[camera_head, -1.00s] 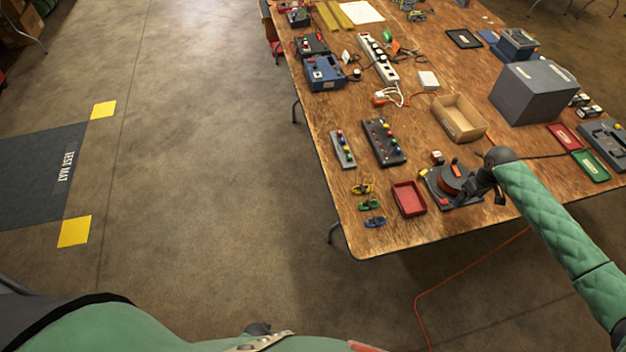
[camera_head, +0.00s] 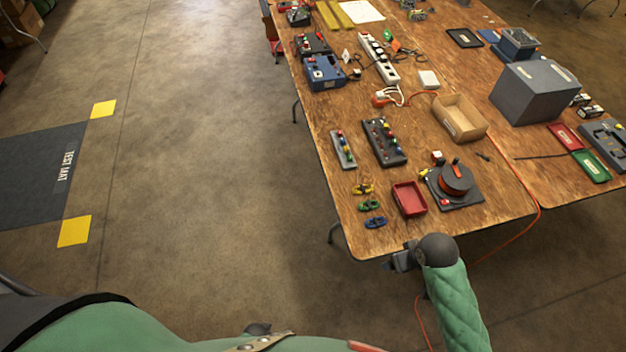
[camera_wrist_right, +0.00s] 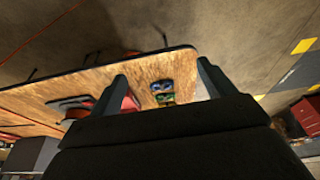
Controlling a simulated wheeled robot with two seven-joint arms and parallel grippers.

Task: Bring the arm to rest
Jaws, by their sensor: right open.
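My right arm, in a green quilted sleeve, comes in from the bottom of the head view. My right gripper (camera_head: 400,260) is at the near edge of the wooden table (camera_head: 362,240), just in front of the red tray. In the right wrist view my right gripper (camera_wrist_right: 163,82) shows two fingers spread apart with nothing between them; the table (camera_wrist_right: 150,70) lies beyond them. My left gripper is not clearly visible; only green sleeve parts of mine show along the bottom of the head view.
A red tray (camera_head: 408,199), an orange-and-black reel device (camera_head: 456,182) and small coloured clips (camera_head: 370,206) sit near the table's front edge. An orange cable (camera_head: 530,190) hangs over the edge to the floor. Open floor (camera_head: 220,180) lies to the left.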

